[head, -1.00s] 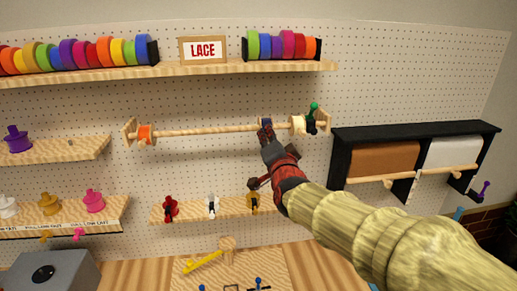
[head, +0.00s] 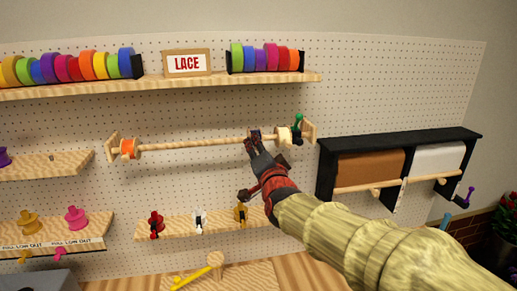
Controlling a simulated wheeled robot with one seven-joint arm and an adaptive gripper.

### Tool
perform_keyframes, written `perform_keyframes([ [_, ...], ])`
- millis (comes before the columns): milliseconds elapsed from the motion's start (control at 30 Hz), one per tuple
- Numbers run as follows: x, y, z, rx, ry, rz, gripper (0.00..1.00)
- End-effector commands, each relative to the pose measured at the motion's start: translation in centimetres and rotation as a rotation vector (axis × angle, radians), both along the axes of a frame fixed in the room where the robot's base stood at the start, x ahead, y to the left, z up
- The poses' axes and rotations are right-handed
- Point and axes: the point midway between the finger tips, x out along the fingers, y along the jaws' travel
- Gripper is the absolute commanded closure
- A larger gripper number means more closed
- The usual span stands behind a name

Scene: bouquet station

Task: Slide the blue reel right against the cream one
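A horizontal wooden rod (head: 200,143) is mounted on the pegboard. The cream reel (head: 284,136) sits near its right end, beside a dark clamp with a green knob (head: 298,121). My gripper (head: 254,136) reaches up to the rod just left of the cream reel, with its fingertips at the rod. The blue reel is mostly hidden by the fingers; only a dark bluish patch (head: 254,132) shows between the tips. A short stretch of bare rod shows between the fingers and the cream reel. I cannot tell whether the fingers grip the blue reel.
An orange reel (head: 128,149) sits at the rod's left end. The lace shelf (head: 200,84) runs above, and a lower shelf (head: 185,228) holds small coloured holders. A black paper-roll rack (head: 325,172) stands right of the rod.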

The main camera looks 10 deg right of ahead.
Motion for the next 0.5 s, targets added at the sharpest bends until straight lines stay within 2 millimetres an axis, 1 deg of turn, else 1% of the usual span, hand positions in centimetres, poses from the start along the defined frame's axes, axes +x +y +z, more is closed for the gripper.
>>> perform_keyframes([
  [267,-0.3,0.0,0.0,0.0,0.0,0.0,0.65],
  [367,-1.1,0.0,0.2,0.001,-0.002,0.0,0.65],
  [500,-3.2,0.1,0.1,0.0,-0.002,0.0,0.65],
])
